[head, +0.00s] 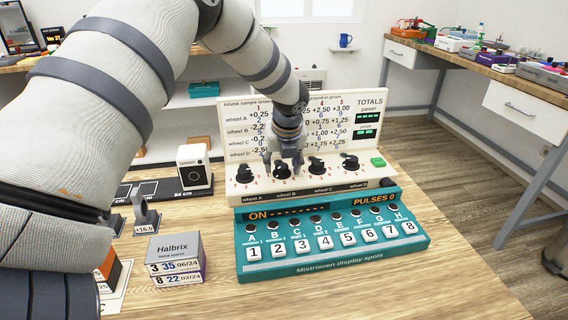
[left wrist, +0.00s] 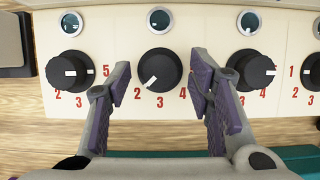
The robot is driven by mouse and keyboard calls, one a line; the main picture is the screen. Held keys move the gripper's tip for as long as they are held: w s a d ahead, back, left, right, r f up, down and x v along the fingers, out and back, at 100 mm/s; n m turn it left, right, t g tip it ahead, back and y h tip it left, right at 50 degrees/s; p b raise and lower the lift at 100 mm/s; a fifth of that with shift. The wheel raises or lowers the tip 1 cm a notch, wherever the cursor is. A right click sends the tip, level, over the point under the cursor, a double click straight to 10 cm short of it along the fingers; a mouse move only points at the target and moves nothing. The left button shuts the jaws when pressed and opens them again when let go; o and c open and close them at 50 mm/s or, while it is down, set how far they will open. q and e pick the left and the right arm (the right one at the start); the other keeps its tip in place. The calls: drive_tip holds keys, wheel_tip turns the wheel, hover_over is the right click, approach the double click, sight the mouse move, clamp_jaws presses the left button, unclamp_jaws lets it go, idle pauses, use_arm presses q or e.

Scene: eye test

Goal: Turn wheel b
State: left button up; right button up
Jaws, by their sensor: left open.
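The beige panel (head: 300,183) bears a row of black knobs labelled wheel A to wheel D. Wheel b (head: 282,171) is the second from the left; in the left wrist view its black knob (left wrist: 158,66) has a white mark pointing down-left, near the 2 and 3. My left gripper (head: 284,158) is just over wheel b. In the left wrist view its open fingers (left wrist: 158,82) stand to either side of the knob, with gaps showing on both sides. My right gripper is not in view.
Wheel A (head: 243,174) and wheel C (head: 316,164) flank wheel b closely. A teal box (head: 330,262) with numbered keys stands in front. Halbrix boxes (head: 174,258) lie at left, and a green button (head: 377,162) is at the panel's right. The table's front right is clear.

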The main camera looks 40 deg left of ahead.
use_arm(q)
clamp_jaws()
